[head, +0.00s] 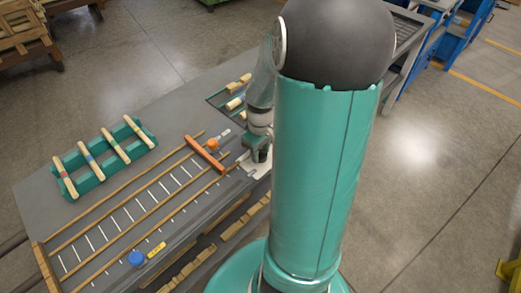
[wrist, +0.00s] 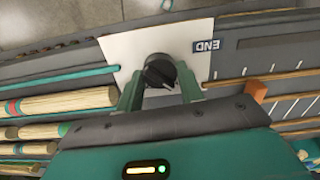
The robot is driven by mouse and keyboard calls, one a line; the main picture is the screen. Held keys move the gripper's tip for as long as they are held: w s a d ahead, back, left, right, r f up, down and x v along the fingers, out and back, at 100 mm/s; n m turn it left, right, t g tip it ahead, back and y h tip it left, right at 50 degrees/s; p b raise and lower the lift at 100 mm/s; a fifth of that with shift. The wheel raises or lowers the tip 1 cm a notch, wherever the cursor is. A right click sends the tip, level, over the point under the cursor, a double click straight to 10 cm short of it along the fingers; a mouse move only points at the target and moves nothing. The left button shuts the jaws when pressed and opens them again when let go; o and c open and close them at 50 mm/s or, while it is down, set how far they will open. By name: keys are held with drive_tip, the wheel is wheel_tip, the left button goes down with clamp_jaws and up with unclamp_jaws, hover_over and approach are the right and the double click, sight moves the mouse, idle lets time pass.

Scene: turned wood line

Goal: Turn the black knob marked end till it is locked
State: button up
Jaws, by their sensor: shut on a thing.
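The black knob (wrist: 157,70) stands on a white plate (wrist: 118,45) in the wrist view, beside a dark label reading END (wrist: 206,45), which appears upside down. A pale mark on the knob points toward the lower right. My gripper (wrist: 160,80) has its two green fingers on either side of the knob and is shut on it. In the head view, my gripper (head: 257,150) is down at the right end of the bench, over the white plate (head: 262,166). The knob is hidden there by my arm.
A tray of wood pieces (head: 236,103) lies behind my gripper.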

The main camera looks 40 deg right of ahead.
drive_tip(key=shift+m, duration=0.3)
drive_tip(key=m, duration=0.3)
drive_tip(key=shift+w+m, duration=0.1)
drive_tip(key=shift+m, duration=0.2)
drive_tip(key=m, duration=0.4)
drive_tip(key=shift+m, duration=0.3)
drive_tip(key=m, duration=0.4)
drive_tip(key=shift+d+r+m, duration=0.1)
drive_tip(key=shift+m, duration=0.2)
drive_tip(key=m, duration=0.4)
drive_tip(key=o, duration=1)
